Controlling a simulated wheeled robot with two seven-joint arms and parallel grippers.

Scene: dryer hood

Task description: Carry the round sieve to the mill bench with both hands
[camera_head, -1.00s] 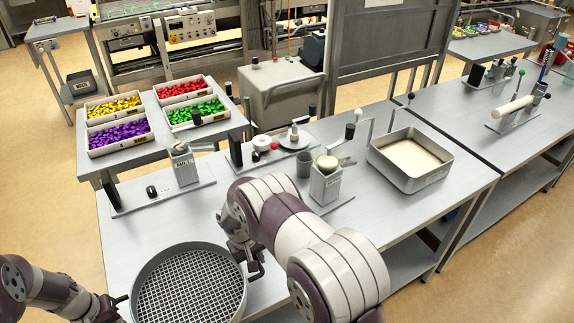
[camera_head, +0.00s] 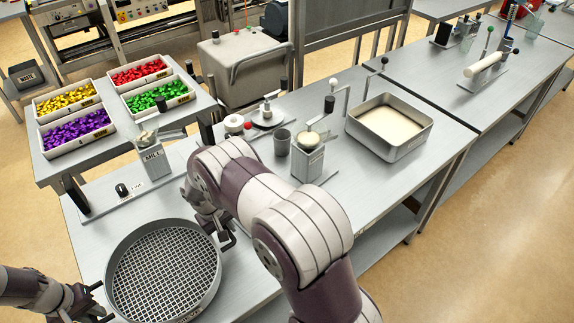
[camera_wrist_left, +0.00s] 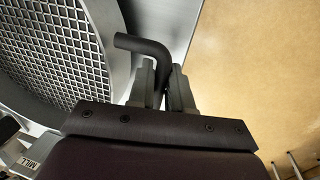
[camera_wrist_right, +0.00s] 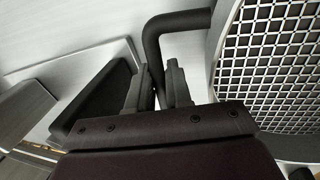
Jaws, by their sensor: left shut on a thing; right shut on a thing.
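The round sieve (camera_head: 165,270), a grey ring with a square wire mesh, is held level at the lower left of the head view, over the near left end of the mill bench (camera_head: 92,238). Whether its underside touches the bench is hidden. My left gripper (camera_head: 98,303) is shut on the sieve's left handle, a dark bent bar (camera_wrist_left: 146,46) in the left wrist view. My right gripper (camera_head: 226,236) is shut on the opposite handle (camera_wrist_right: 172,24), seen in the right wrist view. A mill (camera_head: 152,162) stands on the bench behind the sieve.
A second small mill (camera_head: 308,160), a grey cup (camera_head: 282,142) and a square tray of pale powder (camera_head: 390,128) stand farther right on the bench. A side table holds bins of coloured pieces (camera_head: 76,130). My right arm hides part of the bench middle.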

